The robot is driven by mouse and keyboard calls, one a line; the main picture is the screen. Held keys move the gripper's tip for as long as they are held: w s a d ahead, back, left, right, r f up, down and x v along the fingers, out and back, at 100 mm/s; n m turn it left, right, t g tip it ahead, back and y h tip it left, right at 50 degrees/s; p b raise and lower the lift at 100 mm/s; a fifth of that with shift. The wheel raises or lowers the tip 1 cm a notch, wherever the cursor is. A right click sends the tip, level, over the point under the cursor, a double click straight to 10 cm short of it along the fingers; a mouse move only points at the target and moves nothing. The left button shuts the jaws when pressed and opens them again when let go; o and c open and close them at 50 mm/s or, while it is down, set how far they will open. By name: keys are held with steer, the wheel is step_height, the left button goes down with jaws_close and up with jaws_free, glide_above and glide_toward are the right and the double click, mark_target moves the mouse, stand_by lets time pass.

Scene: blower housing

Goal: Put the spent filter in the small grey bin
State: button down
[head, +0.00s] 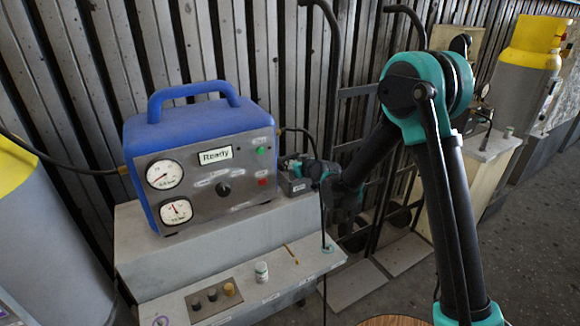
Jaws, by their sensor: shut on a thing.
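A small grey box with a pale label, which looks like the small grey bin (295,186), stands on the bench just right of the blue machine. My gripper (306,169) is beside and partly over this box, at its right upper side, with my arm reaching in from the right. The gripper is small and dark in the picture. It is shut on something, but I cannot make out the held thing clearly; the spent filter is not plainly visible. I cannot tell whether anything is inside the bin.
The blue machine (205,150) with gauges and a "Ready" display fills the bench's back. On the front ledge are a small white jar (261,272), a thin yellow stick (291,254) and a block with knobs (213,300). A dark hand truck (375,130) stands behind my arm.

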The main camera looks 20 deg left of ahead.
steer(key=shift+f, duration=0.35)
steer(key=c, duration=1.1)
jaws_free()
steer(key=shift+r, duration=0.15)
steer(key=shift+s+d+r, duration=0.15)
steer(key=shift+s+d, duration=0.05)
steer(key=v, duration=1.1)
steer(key=shift+s+d+r, duration=0.1)
steer(key=shift+d+r, duration=0.05)
steer(key=shift+d, duration=0.05)
steer(key=shift+d, duration=0.1)
